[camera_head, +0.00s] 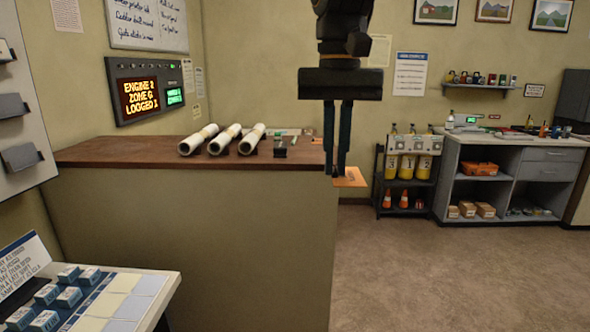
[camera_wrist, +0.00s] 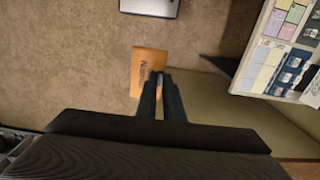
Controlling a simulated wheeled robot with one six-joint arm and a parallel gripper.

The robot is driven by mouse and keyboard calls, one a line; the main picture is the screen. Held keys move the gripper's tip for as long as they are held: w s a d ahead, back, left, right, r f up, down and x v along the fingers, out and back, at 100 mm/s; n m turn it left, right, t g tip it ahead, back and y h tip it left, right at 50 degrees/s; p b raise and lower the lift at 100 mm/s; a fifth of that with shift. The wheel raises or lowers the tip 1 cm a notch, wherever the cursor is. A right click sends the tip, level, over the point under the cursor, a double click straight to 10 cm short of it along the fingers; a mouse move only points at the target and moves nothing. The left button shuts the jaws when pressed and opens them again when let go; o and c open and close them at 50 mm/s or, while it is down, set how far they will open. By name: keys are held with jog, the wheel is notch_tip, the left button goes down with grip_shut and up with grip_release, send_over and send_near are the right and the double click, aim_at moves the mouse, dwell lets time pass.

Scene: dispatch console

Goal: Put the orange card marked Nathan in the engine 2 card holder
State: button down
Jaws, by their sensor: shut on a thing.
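The orange card (camera_head: 352,178) is held at the tips of my gripper (camera_head: 340,172), just off the right end of the brown counter. In the wrist view the same card (camera_wrist: 147,66) lies flat between the fingertips of my gripper (camera_wrist: 160,82), with dark lettering that reads partly as a name. My gripper points down and is shut on the card's edge. Grey card holders (camera_head: 20,157) are fixed to a pale panel at the far left of the head view. Their labels do not show, so I cannot tell which is engine 2.
The brown counter (camera_head: 110,152) carries several white rolls (camera_head: 224,138). A console with blue keys (camera_head: 62,297) stands at the lower left. Open floor (camera_head: 450,280) lies at the right.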

jog(key=w+d+f+m, duration=0.1)
jog(key=w+d+f, duration=0.35)
jog(key=f, duration=0.55)
jog(key=w+d+f+m, duration=0.1)
jog(key=w+d+f, duration=0.35)
jog(key=f, duration=0.65)
jog(key=w+d+f+m, duration=0.1)
jog(key=w+d+f, duration=0.2)
jog(key=w+f, duration=0.5)
jog(key=s+f+n, duration=0.1)
jog(key=s+f, duration=0.4)
jog(key=f, duration=0.5)
jog(key=s+f+n, duration=0.2)
jog(key=s+f, duration=0.3)
jog(key=f, duration=0.5)
jog(key=shift+s+d, duration=0.15)
jog(key=shift+d, duration=0.2)
